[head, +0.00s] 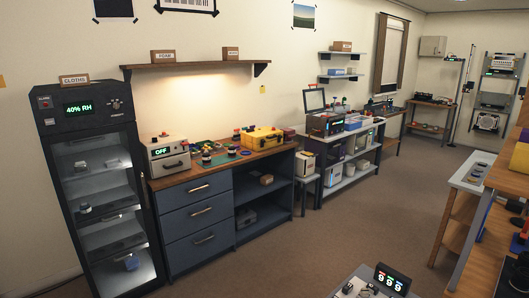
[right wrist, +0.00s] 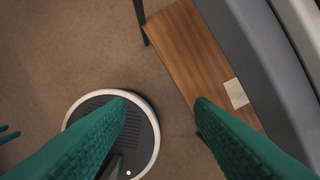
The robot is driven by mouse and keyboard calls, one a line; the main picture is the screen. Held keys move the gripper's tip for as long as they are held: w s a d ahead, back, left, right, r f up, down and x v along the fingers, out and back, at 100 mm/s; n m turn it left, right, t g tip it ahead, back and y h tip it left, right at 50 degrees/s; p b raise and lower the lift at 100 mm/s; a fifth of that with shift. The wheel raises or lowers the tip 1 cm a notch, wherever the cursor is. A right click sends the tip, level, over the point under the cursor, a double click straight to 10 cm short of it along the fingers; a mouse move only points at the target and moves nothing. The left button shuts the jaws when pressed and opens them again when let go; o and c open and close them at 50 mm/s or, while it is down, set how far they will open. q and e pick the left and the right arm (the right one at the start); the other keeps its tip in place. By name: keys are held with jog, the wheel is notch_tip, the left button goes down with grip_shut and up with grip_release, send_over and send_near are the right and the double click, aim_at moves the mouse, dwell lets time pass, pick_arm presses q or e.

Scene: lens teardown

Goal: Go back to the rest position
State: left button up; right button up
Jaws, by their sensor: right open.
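My right gripper (right wrist: 160,103) shows in the right wrist view as two teal fingers set wide apart. It is open, with nothing between the fingers, and hangs above the brown floor (right wrist: 90,55). Neither gripper shows in the head view. A small teal piece (right wrist: 8,133) sits at the left edge of the right wrist view; I cannot tell what it is.
A dry cabinet (head: 95,180) stands at the left, beside a blue-grey workbench (head: 195,215) holding a yellow case (head: 262,138). A wooden shelf unit (head: 460,220) is at the right. A wooden board (right wrist: 190,55) lies near the right gripper. The middle floor is clear.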

jog(key=s+d+f+g+b, duration=0.1)
jog(key=s+f, duration=0.3)
jog(key=f, duration=0.5)
jog(key=s+f+b, duration=0.1)
jog(key=s+f, duration=0.2)
jog(key=f, duration=0.7)
jog(key=s+d+f+b, duration=0.1)
jog(key=s+d+f, duration=0.1)
jog(key=s+f, duration=0.7)
jog(key=s, duration=0.3)
jog(key=shift+d+f+g, duration=0.15)
jog(key=shift+f+g, duration=0.15)
jog(key=shift+g, duration=0.1)
